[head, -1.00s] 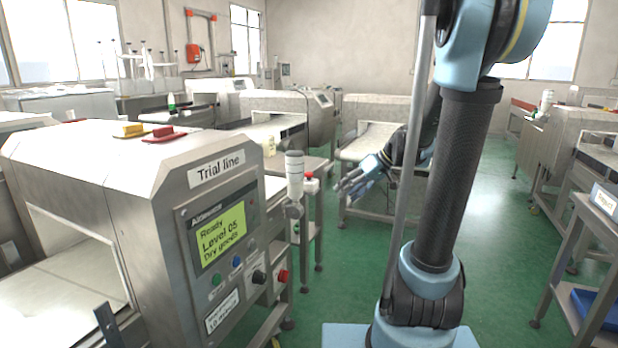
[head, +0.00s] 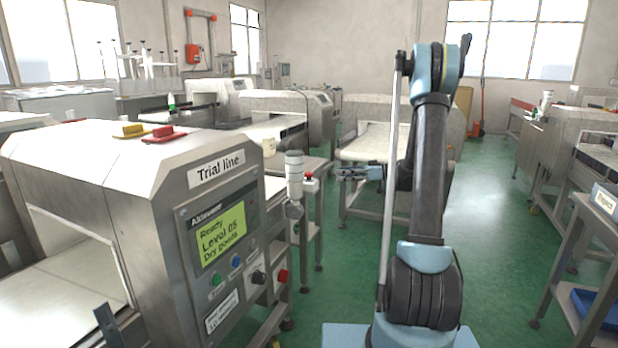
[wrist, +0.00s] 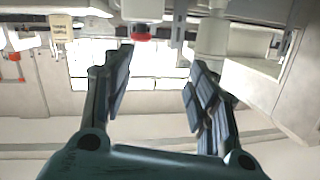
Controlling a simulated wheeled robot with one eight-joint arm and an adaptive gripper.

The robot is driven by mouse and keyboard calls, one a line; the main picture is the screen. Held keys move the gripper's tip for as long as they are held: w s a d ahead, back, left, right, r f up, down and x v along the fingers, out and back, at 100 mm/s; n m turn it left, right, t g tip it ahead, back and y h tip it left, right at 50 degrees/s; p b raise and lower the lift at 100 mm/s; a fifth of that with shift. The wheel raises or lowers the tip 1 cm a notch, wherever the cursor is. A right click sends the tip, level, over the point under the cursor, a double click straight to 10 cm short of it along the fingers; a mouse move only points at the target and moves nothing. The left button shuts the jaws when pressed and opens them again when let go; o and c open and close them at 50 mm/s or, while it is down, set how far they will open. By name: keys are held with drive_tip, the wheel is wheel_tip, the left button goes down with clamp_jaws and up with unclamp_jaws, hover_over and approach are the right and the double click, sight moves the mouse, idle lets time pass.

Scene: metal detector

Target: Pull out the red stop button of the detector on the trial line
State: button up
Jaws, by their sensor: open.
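The trial line detector (head: 120,160) is the steel machine at the left, with a "Trial line" label. Its control panel has a lit display (head: 222,240) reading ready, level 05. A red button (head: 283,275) sits low at the panel's right side. Another red button (head: 309,176) tops a small grey box beside the white column (head: 294,165). The upside-down wrist view shows a red button (wrist: 141,31) under a pale box, beyond the left finger. My gripper (head: 342,172) points left, right of the box and apart from it. In the wrist view its fingers (wrist: 155,78) are open and empty.
Other steel machines and conveyors (head: 385,145) stand behind. A yellow block (head: 127,129) and a red block (head: 163,131) lie on the detector's top. A bench with a blue tray (head: 597,308) is at the right. Green floor (head: 490,230) is clear between.

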drive_tip(key=w+d+f+n+y, duration=0.1)
drive_tip(key=w+d+f+n, duration=0.1)
drive_tip(key=w+f, duration=0.1)
approach(309, 173)
drive_tip(key=shift+y, duration=0.3)
drive_tip(key=a, duration=0.3)
drive_tip(key=w+a, duration=0.1)
drive_tip(key=a, duration=0.2)
drive_tip(key=w+a+f, duration=0.1)
drive_tip(key=a, duration=0.3)
drive_tip(key=shift+w, duration=0.15)
